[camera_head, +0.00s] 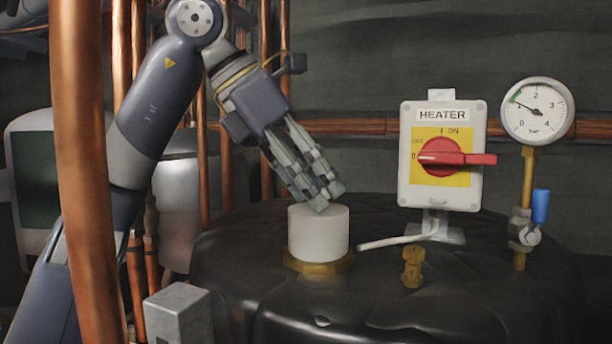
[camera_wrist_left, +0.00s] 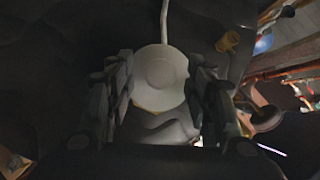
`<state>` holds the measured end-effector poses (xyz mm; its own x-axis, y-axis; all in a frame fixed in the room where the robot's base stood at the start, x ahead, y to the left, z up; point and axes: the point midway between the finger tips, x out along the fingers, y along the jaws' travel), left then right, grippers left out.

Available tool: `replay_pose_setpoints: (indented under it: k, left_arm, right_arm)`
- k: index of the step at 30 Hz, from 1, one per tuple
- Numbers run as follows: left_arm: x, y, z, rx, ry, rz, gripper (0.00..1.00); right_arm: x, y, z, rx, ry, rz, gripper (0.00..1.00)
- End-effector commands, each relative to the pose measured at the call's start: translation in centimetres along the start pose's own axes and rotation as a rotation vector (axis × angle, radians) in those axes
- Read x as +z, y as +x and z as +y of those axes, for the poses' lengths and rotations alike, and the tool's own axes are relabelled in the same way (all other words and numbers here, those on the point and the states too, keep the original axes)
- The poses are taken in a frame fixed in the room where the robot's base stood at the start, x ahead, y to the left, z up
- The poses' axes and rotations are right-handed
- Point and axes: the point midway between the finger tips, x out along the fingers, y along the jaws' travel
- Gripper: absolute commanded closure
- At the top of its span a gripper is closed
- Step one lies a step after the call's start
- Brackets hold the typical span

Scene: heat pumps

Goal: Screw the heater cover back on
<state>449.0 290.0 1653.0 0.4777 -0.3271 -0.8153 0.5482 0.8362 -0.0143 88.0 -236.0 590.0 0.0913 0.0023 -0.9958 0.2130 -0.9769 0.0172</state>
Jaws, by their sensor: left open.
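The white cylindrical heater cover (camera_head: 318,233) stands upright over a brass hex fitting (camera_head: 318,265) on top of the black tank. My left gripper (camera_head: 322,197) is just above the cover, tilted, with its fingers pointing down to the right. In the left wrist view the round cover top (camera_wrist_left: 159,77) shows between the two spread fingers of my left gripper (camera_wrist_left: 160,95), with gaps on both sides. A bit of the brass fitting shows below it. Whether any fingertip touches the cover is hard to tell. My right gripper is not in view.
A heater switch box (camera_head: 441,155) with a red handle stands right of the cover. A white cable (camera_head: 396,242) lies between them. A copper pipe (camera_head: 85,170) rises at the front left.

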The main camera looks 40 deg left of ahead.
Motion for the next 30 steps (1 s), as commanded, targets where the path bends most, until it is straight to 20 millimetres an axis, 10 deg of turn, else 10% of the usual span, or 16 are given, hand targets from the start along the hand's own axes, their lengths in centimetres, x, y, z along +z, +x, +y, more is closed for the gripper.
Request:
replay_pose_setpoints:
  k: [30]
  left_arm:
    - [0.1,-10.7,-0.1,0.002,0.000,0.000,0.51]
  right_arm:
    - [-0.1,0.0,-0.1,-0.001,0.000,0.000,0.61]
